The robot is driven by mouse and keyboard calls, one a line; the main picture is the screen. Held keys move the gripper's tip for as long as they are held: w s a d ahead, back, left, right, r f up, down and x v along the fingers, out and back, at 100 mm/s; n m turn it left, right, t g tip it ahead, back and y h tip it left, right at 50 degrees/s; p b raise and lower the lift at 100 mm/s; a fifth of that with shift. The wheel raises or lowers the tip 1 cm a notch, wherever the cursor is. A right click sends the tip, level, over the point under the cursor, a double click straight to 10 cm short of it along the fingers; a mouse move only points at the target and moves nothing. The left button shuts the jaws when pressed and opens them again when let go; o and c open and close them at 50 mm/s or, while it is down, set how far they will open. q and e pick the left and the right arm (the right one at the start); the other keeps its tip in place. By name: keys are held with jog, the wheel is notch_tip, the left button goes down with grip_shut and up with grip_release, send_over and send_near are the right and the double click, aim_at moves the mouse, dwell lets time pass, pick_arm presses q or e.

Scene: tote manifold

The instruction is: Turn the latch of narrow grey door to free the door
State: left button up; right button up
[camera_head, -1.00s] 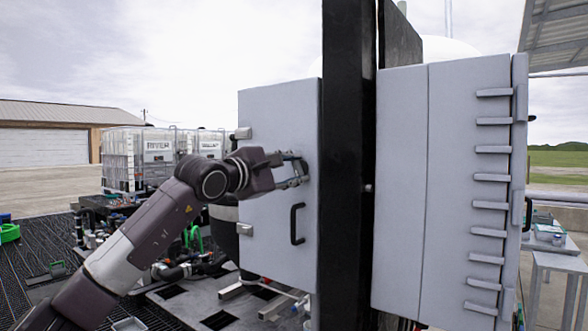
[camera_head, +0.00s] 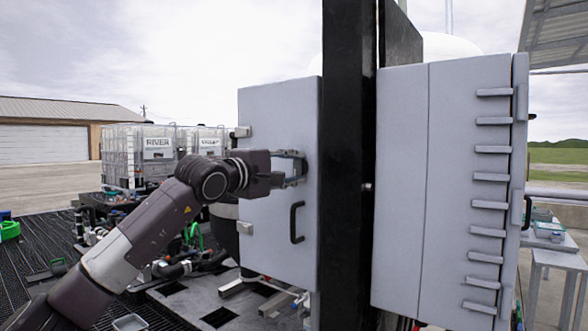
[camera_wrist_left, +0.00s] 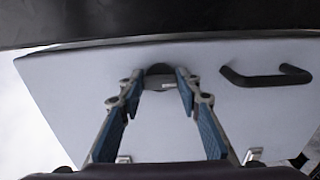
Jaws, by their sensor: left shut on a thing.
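The narrow grey door (camera_head: 275,260) stands upright on the left side of a thick black post in the head view. It carries a black pull handle (camera_head: 296,223), also seen in the left wrist view (camera_wrist_left: 265,77). My left gripper (camera_head: 301,168) is at the upper right part of the door. In the left wrist view its two blue-padded fingers (camera_wrist_left: 160,76) are closed in on the small dark latch (camera_wrist_left: 158,69) near the door's edge. The fingers hide part of the latch. In the head view the latch is hidden by the gripper. My right gripper is not in view.
The black post (camera_head: 347,200) stands just right of the door. A wider grey cabinet (camera_head: 400,200) with several hinge-like bars is right of it. Pipes and hoses lie low on the left, with white caged tanks (camera_head: 128,150) behind. Open air lies left of the door.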

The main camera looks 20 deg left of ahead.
pick_arm(q)
jog(key=shift+f, duration=0.1)
jog(key=o, duration=1.2)
jog(key=shift+d, duration=0.1)
jog(key=shift+c, duration=0.2)
jog(key=v, duration=1.2)
